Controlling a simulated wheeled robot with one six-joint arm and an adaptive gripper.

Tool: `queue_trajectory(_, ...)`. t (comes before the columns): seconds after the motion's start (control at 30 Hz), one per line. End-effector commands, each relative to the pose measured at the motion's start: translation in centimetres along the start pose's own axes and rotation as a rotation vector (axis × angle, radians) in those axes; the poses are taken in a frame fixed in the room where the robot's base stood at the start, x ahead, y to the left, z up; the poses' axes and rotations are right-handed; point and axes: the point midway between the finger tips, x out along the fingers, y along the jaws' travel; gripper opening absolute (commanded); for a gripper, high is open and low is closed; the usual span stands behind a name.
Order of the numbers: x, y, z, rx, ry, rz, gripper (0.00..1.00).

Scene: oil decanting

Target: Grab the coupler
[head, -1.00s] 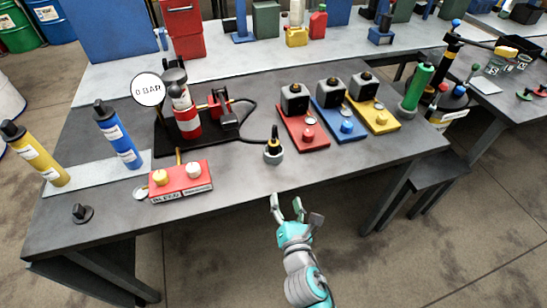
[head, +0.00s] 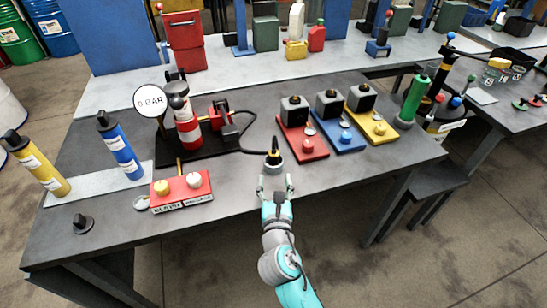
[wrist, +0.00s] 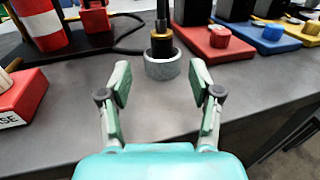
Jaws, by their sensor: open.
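The coupler (head: 274,155) is a dark upright piece with a yellow band, standing in a grey ring-shaped holder (head: 274,167) near the table's front edge. A black hose runs from it to the pump. In the wrist view the coupler (wrist: 162,42) stands straight ahead, with its grey holder (wrist: 163,67) below it. My gripper (head: 275,182) is open and empty, just in front of the holder at the table edge. In the wrist view its two fingers (wrist: 160,85) are spread to either side of the coupler's line, short of it and apart from it.
A red block with two knobs (head: 181,191) lies left of my gripper. Red (head: 304,144), blue (head: 340,136) and yellow (head: 374,128) stations stand to the right. The pump with a gauge (head: 150,101) stands behind left. The table top around the holder is clear.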

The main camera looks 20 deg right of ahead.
Motion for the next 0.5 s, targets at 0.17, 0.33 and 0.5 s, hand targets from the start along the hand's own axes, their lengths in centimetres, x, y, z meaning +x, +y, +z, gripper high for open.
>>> queue_trajectory(0.17, 2.7, -0.1, 0.1, 0.000, 0.000, -0.004, 0.63)
queue_trajectory(0.33, 4.7, -0.1, 0.1, 0.001, -0.001, -0.002, 0.63)
queue_trajectory(0.5, 5.6, -0.1, 0.0, 0.000, 0.001, -0.002, 0.63)
